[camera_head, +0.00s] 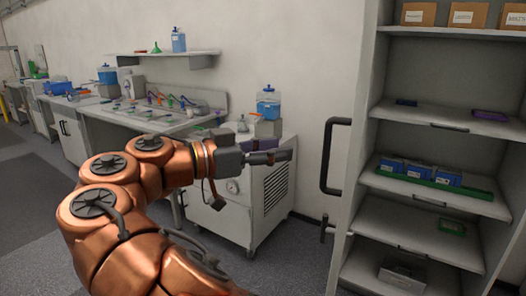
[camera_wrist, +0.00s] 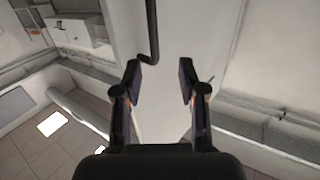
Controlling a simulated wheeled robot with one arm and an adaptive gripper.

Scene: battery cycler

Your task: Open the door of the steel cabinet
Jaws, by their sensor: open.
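The steel cabinet (camera_head: 425,116) stands at the right of the head view with its shelves exposed. Its pale door panel (camera_head: 356,150) shows nearly edge-on at the left side and looks swung open. A black bar handle (camera_head: 325,158) sticks out to the left from this panel, with a small latch below it. My gripper (camera_head: 284,156) is left of the handle and apart from it in the picture. In the wrist view my gripper (camera_wrist: 160,84) is open and empty. The pale panel (camera_wrist: 165,112) lies beyond the fingers, and the bent black handle (camera_wrist: 152,28) runs above them.
Shelves hold cardboard boxes (camera_head: 468,15), blue bins (camera_head: 418,171) and a grey box (camera_head: 401,277). A white wheeled unit (camera_head: 237,212) stands behind my gripper. A cluttered workbench (camera_head: 150,118) runs along the wall. Grey floor (camera_head: 285,262) is clear before the cabinet's left side.

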